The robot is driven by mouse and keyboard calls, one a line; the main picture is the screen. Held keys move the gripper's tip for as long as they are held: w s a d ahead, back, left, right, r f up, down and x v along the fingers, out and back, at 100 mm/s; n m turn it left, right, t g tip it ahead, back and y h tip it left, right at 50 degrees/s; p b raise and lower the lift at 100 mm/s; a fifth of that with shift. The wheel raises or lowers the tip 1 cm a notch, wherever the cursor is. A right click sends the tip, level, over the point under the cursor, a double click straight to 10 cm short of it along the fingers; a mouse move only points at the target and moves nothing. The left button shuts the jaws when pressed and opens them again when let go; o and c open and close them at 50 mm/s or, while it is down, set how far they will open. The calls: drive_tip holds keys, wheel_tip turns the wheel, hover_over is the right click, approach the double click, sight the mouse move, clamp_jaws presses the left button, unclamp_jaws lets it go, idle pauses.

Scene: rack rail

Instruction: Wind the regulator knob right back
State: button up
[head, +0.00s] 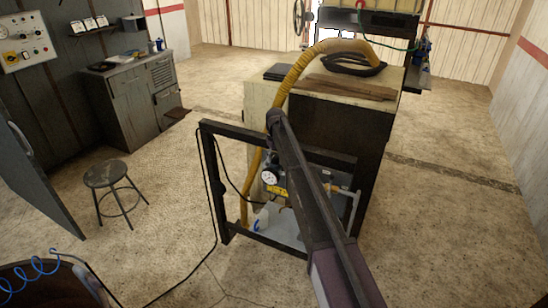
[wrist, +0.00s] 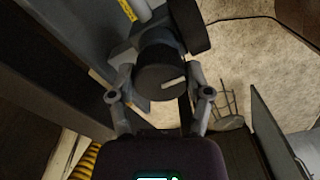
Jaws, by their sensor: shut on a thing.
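The regulator knob (wrist: 160,68) is a dark round knob with a short white mark on its face, in the middle of the wrist view. The mark lies nearly level, right of the knob's centre. My gripper (wrist: 161,78) has one finger on each side of the knob and is shut on it. The grey regulator body shows behind the knob. In the head view, a round white-faced gauge (head: 269,175) sits inside a dark upright frame (head: 224,190). My arm crosses in front there, and I cannot make out the knob or my fingertips.
A dark-sided cabinet (head: 330,135) with a yellow corrugated hose (head: 296,72) stands behind the frame. A round stool (head: 105,174) stands on open floor at left. A black cable runs down the frame's left side and over the floor.

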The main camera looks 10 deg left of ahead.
drive_tip(key=o, duration=1.1)
drive_tip(key=shift+f, duration=0.1)
drive_tip(key=shift+o, duration=0.2)
drive_tip(key=shift+m, duration=0.5)
